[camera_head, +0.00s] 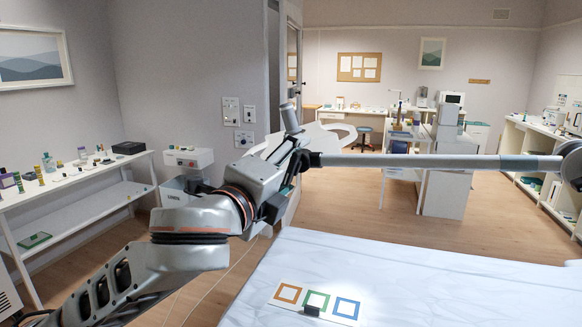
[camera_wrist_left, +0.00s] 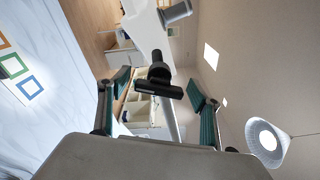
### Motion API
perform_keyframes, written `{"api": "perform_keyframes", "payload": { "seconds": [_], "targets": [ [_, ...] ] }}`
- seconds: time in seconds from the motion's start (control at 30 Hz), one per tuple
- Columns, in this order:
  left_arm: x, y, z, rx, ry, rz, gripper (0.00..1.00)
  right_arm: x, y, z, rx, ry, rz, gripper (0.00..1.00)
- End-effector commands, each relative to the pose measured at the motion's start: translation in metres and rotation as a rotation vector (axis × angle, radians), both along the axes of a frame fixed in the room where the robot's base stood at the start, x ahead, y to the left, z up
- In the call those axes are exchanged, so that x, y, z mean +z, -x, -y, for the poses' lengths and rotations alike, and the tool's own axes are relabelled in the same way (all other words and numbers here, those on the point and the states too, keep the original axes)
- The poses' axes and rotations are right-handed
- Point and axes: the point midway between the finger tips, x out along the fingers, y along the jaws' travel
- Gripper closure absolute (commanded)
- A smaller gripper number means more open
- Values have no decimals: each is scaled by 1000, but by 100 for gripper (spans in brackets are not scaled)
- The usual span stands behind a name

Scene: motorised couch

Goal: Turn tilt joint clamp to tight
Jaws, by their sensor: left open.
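The tilt joint clamp (camera_wrist_left: 160,80) is a black T-shaped handle in the left wrist view. It lies crosswise between the fingers of my left gripper (camera_wrist_left: 158,79). The fingers have teal pads and are apart, one on each side of the handle. I see a gap on both sides, so they do not look shut on it. In the head view my left gripper (camera_head: 290,166) is at the left end of a long grey boom (camera_head: 430,161). There the wrist and fingers largely hide the clamp. My right gripper is not in view.
A white-covered couch (camera_head: 430,275) fills the front right, with a card of coloured squares (camera_head: 317,301) on it. A shelf of small items (camera_head: 75,178) stands at the left. The boom ends in a round grey part (camera_head: 546,164) at the right. Floor (camera_head: 340,205) is clear behind the couch.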

Motion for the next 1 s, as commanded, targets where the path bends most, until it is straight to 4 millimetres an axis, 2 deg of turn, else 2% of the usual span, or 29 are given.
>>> {"api": "perform_keyframes", "payload": {
  "seconds": [0.5,0.67,1.0],
  "targets": [
    [0,61,-28,-1,1,-1,36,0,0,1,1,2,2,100],
    [0,67,-31,0,1,0,36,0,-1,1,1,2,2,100],
    [-4,66,-33,4,11,-11,36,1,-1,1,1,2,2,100]
  ]
}}
